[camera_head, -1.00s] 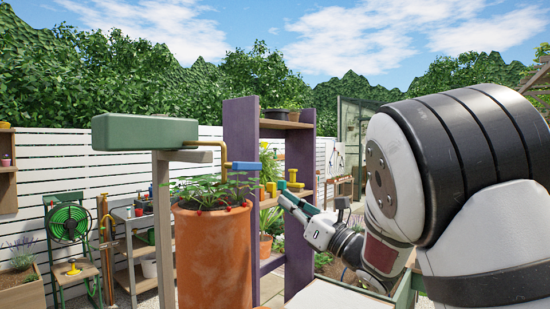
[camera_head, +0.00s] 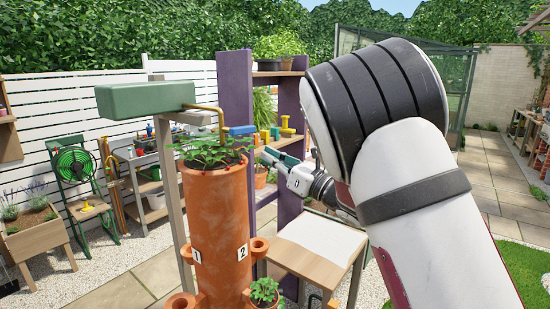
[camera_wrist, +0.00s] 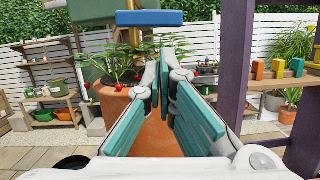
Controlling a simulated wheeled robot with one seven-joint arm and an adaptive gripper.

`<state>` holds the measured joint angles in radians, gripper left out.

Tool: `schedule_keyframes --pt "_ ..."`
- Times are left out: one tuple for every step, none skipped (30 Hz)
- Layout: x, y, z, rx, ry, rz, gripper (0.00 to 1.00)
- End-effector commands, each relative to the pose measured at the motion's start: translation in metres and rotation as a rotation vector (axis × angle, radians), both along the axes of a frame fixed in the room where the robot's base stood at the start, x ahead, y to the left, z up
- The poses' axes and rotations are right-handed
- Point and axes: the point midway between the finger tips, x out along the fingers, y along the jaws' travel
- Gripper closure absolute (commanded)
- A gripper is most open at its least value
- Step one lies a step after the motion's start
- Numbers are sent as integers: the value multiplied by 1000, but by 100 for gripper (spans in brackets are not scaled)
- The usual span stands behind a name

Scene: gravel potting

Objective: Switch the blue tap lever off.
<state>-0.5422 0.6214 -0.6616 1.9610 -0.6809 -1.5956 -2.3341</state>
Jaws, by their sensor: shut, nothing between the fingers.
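The blue tap lever (camera_head: 242,130) sits on the brass pipe (camera_head: 208,107) of the green tank (camera_head: 147,99), above the strawberry plants. In the wrist view the lever (camera_wrist: 150,18) is a blue bar lying crosswise at the top, above and beyond my fingertips. My gripper (camera_head: 266,155) is just right of and below the lever in the head view, apart from it. In the wrist view its teal-padded fingers (camera_wrist: 164,68) are shut at the tips, with nothing between them.
The tall terracotta planter (camera_head: 215,225) with strawberries stands directly below the tap and ahead of my fingers. A purple-sided shelf (camera_head: 236,85) stands behind, with colored items and pots. A small wooden table (camera_head: 310,250) with a white top is below my arm.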

Motion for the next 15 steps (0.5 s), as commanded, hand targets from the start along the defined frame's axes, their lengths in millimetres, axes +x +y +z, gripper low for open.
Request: schedule_keyframes --pt "5 9 3 0 -1 3 100" --pt "8 13 4 0 -1 4 100" --pt "13 18 6 -1 0 2 100" --pt "16 21 7 -1 -1 2 100" --pt "19 25 8 -1 -1 2 100" --pt "22 29 10 -1 -1 2 100" --pt "25 33 11 0 0 2 100" --pt "27 35 12 0 0 2 100" --pt "30 39 13 0 0 1 100" --pt "32 41 13 0 0 0 100" --pt "34 42 14 1 -1 0 100" --pt "36 45 15 1 -1 0 100" --pt "37 46 15 1 -1 0 100" --pt "38 46 15 0 0 -1 100" --pt "38 47 15 0 0 -1 100"
